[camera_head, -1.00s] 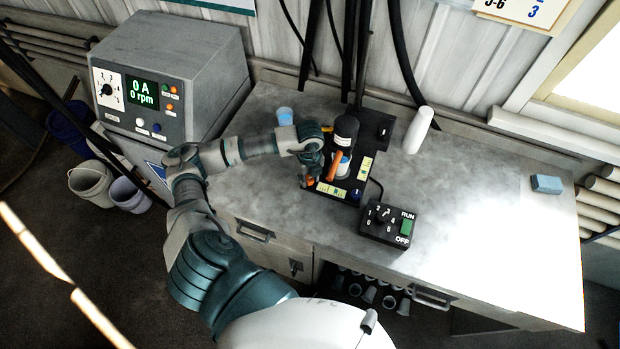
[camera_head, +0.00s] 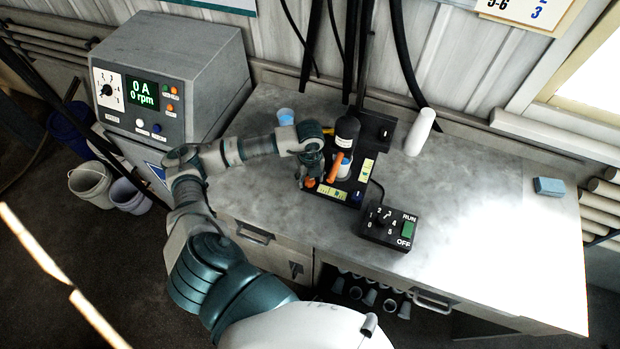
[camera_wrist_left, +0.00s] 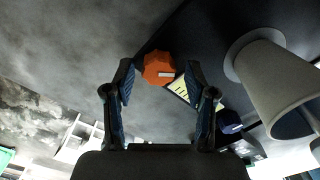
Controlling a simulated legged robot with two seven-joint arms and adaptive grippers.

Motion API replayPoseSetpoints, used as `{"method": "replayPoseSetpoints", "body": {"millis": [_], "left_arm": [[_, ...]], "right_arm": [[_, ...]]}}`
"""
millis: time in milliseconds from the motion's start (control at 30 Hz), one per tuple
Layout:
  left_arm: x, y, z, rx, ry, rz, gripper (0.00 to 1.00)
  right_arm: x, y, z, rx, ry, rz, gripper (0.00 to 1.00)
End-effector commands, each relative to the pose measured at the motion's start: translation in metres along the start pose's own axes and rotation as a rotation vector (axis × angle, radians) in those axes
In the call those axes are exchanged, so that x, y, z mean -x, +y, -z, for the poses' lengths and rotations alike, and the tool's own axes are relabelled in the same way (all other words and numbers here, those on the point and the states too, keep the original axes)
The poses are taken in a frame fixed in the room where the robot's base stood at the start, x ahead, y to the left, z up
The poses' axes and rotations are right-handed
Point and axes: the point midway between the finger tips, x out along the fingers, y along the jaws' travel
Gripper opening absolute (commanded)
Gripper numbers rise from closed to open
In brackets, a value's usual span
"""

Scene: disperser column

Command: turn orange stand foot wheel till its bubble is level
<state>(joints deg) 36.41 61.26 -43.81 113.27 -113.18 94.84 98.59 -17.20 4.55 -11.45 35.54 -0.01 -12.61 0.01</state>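The orange stand foot wheel (camera_head: 310,183) sits at the front left corner of the black stand base (camera_head: 380,125). In the left wrist view the wheel (camera_wrist_left: 158,68) shows between my fingertips, with a pale mark on its top. My left gripper (camera_head: 307,182) comes down over that corner. Its two fingers (camera_wrist_left: 159,72) are apart, one each side of the wheel; I cannot tell if they touch it. A yellow level strip (camera_head: 333,192) lies beside the wheel and is partly hidden by a finger in the wrist view (camera_wrist_left: 180,87). Its bubble is too small to read. My right gripper is not in view.
A blue foot wheel (camera_head: 355,196) and a second yellow strip (camera_head: 366,170) are on the base's right. A switch box (camera_head: 390,228) lies in front. The bench's right side is mostly clear.

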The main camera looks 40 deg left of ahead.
Motion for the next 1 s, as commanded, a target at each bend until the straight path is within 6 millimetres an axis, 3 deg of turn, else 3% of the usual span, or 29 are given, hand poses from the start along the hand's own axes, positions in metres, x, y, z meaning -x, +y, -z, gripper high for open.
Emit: {"method": "replayPoseSetpoints", "body": {"millis": [367, 800, 1000], "left_arm": [[0.006, 0.000, 0.002, -0.001, 0.003, -0.002, 0.59], [0.095, -0.001, -0.001, -0.001, 0.002, 0.001, 0.59], [0.115, -0.001, -0.001, -0.001, 0.003, -0.002, 0.59]], "right_arm": [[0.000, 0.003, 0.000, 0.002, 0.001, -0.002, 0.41], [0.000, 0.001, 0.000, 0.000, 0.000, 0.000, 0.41], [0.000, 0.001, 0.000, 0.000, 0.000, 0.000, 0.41]]}}
